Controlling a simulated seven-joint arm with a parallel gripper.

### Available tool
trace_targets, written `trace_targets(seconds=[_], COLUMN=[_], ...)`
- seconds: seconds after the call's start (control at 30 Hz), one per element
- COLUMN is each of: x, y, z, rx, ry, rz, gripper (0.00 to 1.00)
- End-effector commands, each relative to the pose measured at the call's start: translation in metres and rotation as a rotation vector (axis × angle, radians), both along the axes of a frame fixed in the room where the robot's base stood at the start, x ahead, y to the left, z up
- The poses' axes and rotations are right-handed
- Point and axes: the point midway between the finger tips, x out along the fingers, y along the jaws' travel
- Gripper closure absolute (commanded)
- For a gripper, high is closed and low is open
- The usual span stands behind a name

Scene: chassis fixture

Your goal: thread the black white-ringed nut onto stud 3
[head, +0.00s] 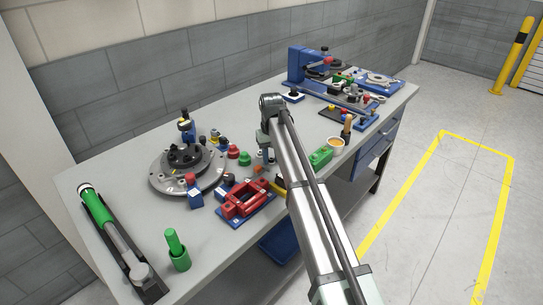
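My gripper (266,160) hangs from the arm's elbow over the middle of the bench, just right of a green knob (244,159). The arm partly covers it, and its fingers are too small to read. I cannot pick out the black white-ringed nut for certain; several small dark knob-like parts stand near the round fixture. A round grey metal plate (160,184) with a black hub (184,158) on top sits on the left half of the bench. Studs and their numbers are too small to tell apart, so I cannot identify stud 3.
A red frame on a blue base (246,198) stands at the front edge, left of the arm. A green-handled tool in a black tray (118,240) and a green cylinder (177,250) are at left. A blue press (303,64) and small parts crowd the far end.

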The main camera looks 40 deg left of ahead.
Motion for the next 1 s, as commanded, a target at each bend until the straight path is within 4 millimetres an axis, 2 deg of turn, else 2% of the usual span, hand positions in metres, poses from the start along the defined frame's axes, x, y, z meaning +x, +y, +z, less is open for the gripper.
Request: trace_targets(seconds=[0.03,0.17,0.47,0.8,1.0], x=[-0.001,-0.001,-0.001,-0.001,-0.001], y=[-0.001,-0.001,-0.002,-0.001,-0.001], z=[-0.004,-0.005,-0.003,0.018,0.023], rx=[-0.004,-0.005,-0.006,-0.003,-0.003], ry=[0.003,0.004,0.004,0.003,0.003], rz=[0.000,0.000,0.000,0.000,0.000], gripper=[0.88,1.00,1.00,1.00,1.00])
